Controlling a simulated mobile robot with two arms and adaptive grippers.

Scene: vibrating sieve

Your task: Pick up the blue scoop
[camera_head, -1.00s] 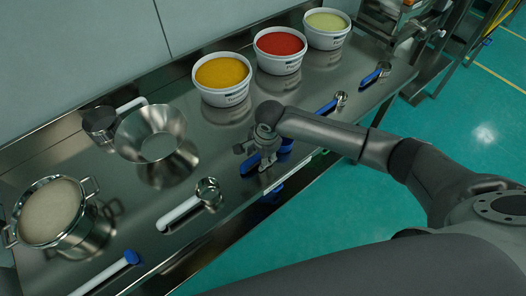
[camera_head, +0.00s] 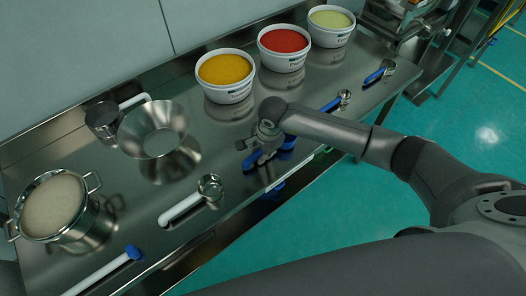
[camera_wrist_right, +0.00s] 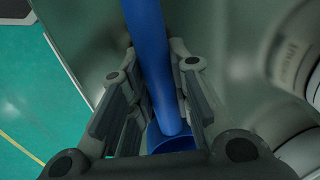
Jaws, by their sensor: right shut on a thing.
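The blue scoop (camera_head: 254,158) is at the table's front edge, below the yellow tub in the head view. My right gripper (camera_head: 259,149) is over it and shut on its handle. In the right wrist view, the blue handle (camera_wrist_right: 160,65) runs between the two fingers (camera_wrist_right: 158,108), and part of a wider blue piece shows behind them. The fingers hide part of the scoop. I cannot tell whether the scoop touches the table. My left gripper is not in view.
Tubs of yellow (camera_head: 225,72), red (camera_head: 284,42) and green (camera_head: 330,22) material stand behind. Two blue-handled metal scoops (camera_head: 335,102) (camera_head: 380,72) lie right. A metal funnel (camera_head: 155,135), a pot (camera_head: 58,210) and a white-handled scoop (camera_head: 190,203) are left.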

